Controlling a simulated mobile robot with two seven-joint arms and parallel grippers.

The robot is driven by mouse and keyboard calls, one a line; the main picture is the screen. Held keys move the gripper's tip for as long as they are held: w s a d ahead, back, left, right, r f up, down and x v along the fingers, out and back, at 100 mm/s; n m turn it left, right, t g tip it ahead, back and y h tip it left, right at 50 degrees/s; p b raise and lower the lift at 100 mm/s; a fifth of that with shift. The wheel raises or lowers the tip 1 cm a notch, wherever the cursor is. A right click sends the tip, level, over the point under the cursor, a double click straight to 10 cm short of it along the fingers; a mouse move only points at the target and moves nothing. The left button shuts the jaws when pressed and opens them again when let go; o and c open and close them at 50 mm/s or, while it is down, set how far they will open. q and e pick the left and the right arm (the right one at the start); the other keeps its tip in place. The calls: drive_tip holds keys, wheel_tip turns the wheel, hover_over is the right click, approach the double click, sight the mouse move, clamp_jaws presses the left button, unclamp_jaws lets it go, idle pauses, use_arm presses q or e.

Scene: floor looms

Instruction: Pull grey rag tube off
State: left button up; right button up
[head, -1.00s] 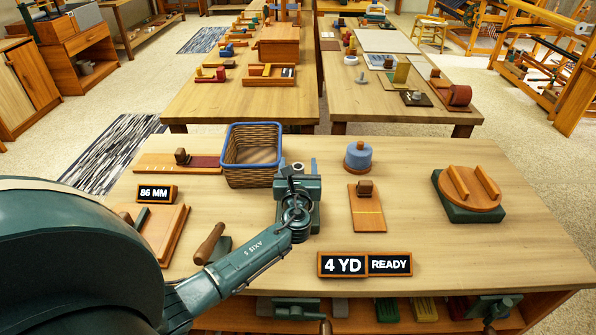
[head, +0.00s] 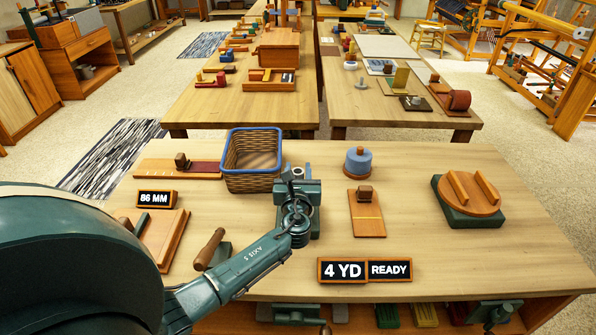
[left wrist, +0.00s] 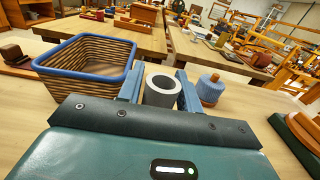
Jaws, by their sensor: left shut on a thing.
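The grey rag tube (left wrist: 162,85) shows in the left wrist view as a short hollow cylinder with a dark bore. It stands between the two blue fingers of my left gripper (left wrist: 160,90), which is shut on it. In the head view my left gripper (head: 297,174) is over the near table, just right of the blue-rimmed basket, with the pale end of the tube (head: 297,171) at its tip. What the tube sits on is hidden by the gripper and arm. My right gripper is in neither view.
The wicker basket (head: 228,182) stands close left of the gripper. A blue spool (head: 358,161) and a wooden block on a board (head: 366,213) are to the right. The "4 YD" sign (head: 342,271) is at the front edge.

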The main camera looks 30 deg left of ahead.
use_arm(q)
wheel_tip(320, 180, up, 9)
drive_tip(key=p, duration=0.5)
drive_tip(key=shift+r, duration=0.2)
idle(0.4)
idle(0.4)
